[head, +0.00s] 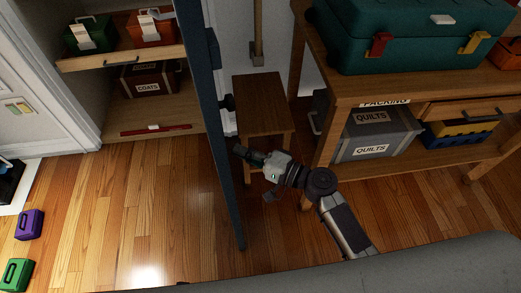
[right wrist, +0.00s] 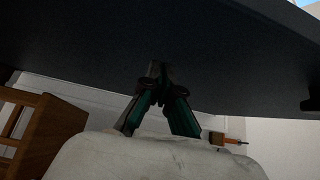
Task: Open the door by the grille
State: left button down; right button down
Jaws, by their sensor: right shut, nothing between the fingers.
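A dark blue-grey door (head: 221,130) shows nearly edge-on in the head view, standing out into the room beside an open shelf unit. A dark knob-like part (head: 228,102) sticks out on its right side. My right gripper (head: 238,149) is at the door's right face, below that part, with its fingers shut and empty. In the right wrist view the shut fingertips (right wrist: 156,70) point at the broad dark panel (right wrist: 190,45); whether they touch it I cannot tell. I cannot make out a grille. My left gripper is not in view.
The shelf unit (head: 150,105) left of the door holds boxes. A wooden stool (head: 262,100) stands close behind my right gripper. A workbench (head: 345,88) with a green toolbox (head: 410,35) is at right. Floor left of the door is mostly clear, with purple (head: 30,224) and green (head: 16,274) cases far left.

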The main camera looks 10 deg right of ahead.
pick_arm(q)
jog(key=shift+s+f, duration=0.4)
pick_arm(e)
jog(key=shift+s+a, duration=0.15)
jog(key=shift+a, duration=0.55)
